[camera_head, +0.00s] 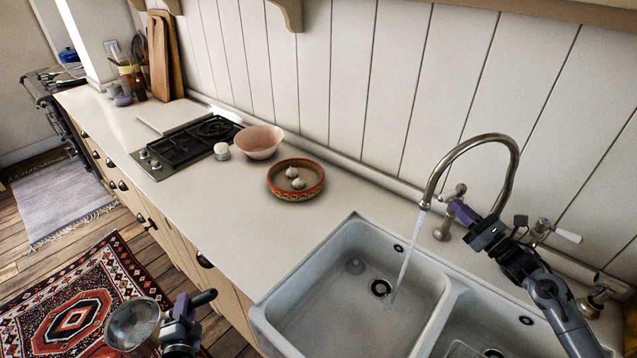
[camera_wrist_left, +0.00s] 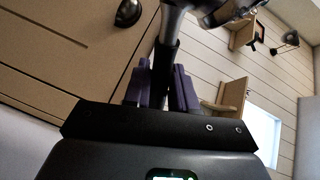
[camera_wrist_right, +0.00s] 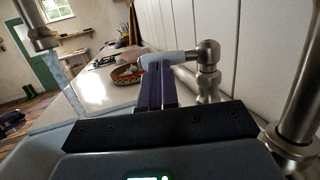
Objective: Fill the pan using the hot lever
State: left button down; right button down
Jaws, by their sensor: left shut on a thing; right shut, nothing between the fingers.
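The metal pan (camera_head: 132,322) is low at the bottom left, in front of the counter and away from the sink. My left gripper (camera_head: 184,310) is shut on its dark handle, which also shows between the purple fingers in the left wrist view (camera_wrist_left: 166,62). I cannot tell whether the pan holds water. A stream of water (camera_head: 407,245) runs from the curved faucet (camera_head: 513,150) into the left basin (camera_head: 335,285). My right gripper (camera_head: 462,212) is shut and empty beside the left tap lever (camera_head: 455,192). Its white handle (camera_wrist_right: 168,58) lies across the fingertips in the right wrist view; contact is unclear.
A second white-handled lever (camera_head: 566,235) stands right of the faucet. The counter left of the sink holds a patterned bowl with garlic (camera_head: 296,192), a pink bowl (camera_head: 259,142) and a hob (camera_head: 185,145). The counter's front edge lies between the pan and the basin.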

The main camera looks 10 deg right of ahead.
jog(key=shift+w+a+r, duration=0.1)
jog(key=shift+w+a, duration=0.05)
jog(key=shift+w, duration=0.15)
